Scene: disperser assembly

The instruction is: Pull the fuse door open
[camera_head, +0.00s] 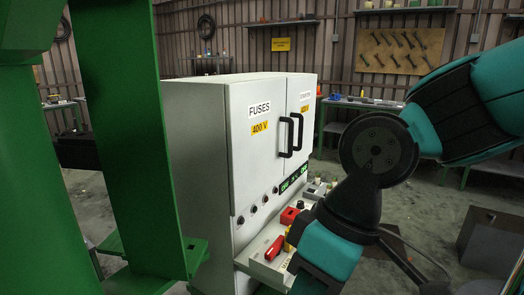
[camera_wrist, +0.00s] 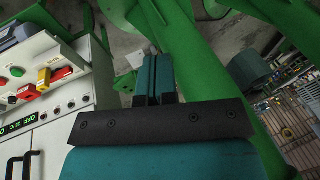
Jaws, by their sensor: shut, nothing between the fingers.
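The fuse door (camera_head: 257,150) is the left door of the white cabinet in the head view, with a "FUSES" label and a yellow "400 V" sticker. It looks closed. Its black handle (camera_head: 286,138) is at the door's right edge, beside the second door's handle (camera_head: 298,131). In the wrist view the cabinet appears upside down at the left, with the two handles (camera_wrist: 27,166) at the lower left corner. My gripper (camera_wrist: 152,80) is shut and empty, beside the cabinet and apart from both handles. In the head view its fingers are not visible.
A control ledge (camera_head: 262,262) with a red switch (camera_head: 275,247) and buttons juts out below the doors. A green post (camera_head: 120,130) stands left of the cabinet, and green beams (camera_wrist: 200,60) lie beyond my fingers. A workbench (camera_head: 365,104) stands at the back.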

